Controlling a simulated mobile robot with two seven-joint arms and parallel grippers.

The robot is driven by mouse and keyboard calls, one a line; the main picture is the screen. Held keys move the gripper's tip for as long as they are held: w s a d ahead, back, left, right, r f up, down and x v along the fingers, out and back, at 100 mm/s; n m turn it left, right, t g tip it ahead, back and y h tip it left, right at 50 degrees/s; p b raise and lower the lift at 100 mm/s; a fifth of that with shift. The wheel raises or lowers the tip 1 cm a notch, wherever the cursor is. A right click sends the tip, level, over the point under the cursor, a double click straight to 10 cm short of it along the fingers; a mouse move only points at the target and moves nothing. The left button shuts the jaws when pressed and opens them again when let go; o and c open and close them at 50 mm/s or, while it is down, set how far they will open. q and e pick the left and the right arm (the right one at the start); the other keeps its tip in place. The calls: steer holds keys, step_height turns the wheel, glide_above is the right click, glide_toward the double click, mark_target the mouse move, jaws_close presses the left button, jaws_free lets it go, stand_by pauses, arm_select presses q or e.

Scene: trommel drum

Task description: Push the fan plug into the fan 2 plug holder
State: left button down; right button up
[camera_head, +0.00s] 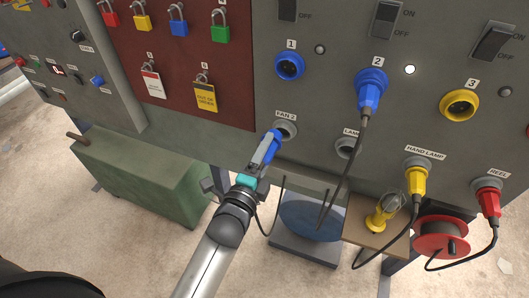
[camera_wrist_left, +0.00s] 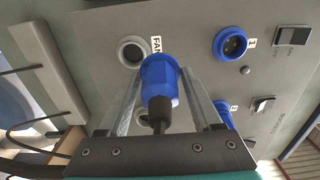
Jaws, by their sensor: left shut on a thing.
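The fan 2 plug holder (camera_head: 288,128) is a round grey ring under the FAN 2 label on the grey panel; in the left wrist view its round opening (camera_wrist_left: 132,51) shows at the upper left. My left gripper (camera_head: 269,149) is shut on the blue fan plug (camera_head: 275,137), just in front of the holder. In the left wrist view the plug (camera_wrist_left: 159,78) sits between the fingers, its front end overlapping the ring's lower right edge. Most of the opening shows clear of the plug. I cannot tell whether plug and ring touch. My right gripper is out of view.
Blue socket 1 (camera_head: 290,66) is empty; another blue plug (camera_head: 369,91) sits in socket 2, its cable hanging down. The lamp holder (camera_head: 346,148) is at the right. A green box (camera_head: 140,170) and a red reel (camera_head: 441,237) stand below the panel.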

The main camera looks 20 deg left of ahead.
mark_target(268, 162)
arm_select(q)
steer(key=f+b, duration=0.2)
steer(key=w+f+b, duration=0.1)
steer(key=f+b, duration=0.1)
steer(key=f, duration=0.1)
steer(key=shift+w+f, duration=0.1)
steer(key=shift+f, duration=0.15)
steer(key=shift+w+d+b, duration=0.15)
steer(key=shift+w+b, duration=1.1)
steer(key=shift+w, duration=1.6)
steer(key=shift+p, duration=0.4)
steer(key=shift+w, duration=0.4)
stand_by(0.4)
jaws_free()
steer(key=shift+f, duration=0.1)
steer(key=shift+s, duration=0.1)
